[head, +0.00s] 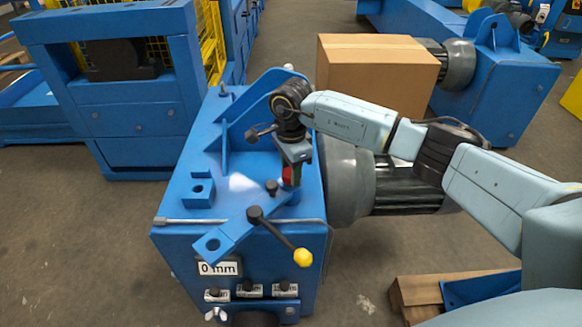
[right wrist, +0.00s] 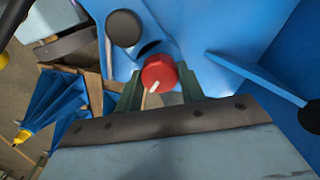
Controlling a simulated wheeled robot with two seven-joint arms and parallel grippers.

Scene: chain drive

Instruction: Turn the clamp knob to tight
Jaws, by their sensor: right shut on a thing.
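The red clamp knob (right wrist: 158,73) with a white pointer line sits between the two fingers of my right gripper (right wrist: 160,88) in the right wrist view. The pointer line runs toward the lower left of that picture. In the head view only a small red part of the knob (head: 288,174) shows under my right gripper (head: 290,171), on top of the blue machine (head: 185,245). The gripper is shut on the knob and points down. The rest of the knob is hidden by the gripper there. My left gripper is not in view.
A lever with a yellow ball (head: 303,257) stands at the machine's front, near a black knob (head: 272,187). A "0 mm" plate (head: 218,268) is on the front face. A grey motor (head: 350,182) lies under my right arm. A cardboard box (head: 375,75) stands behind it.

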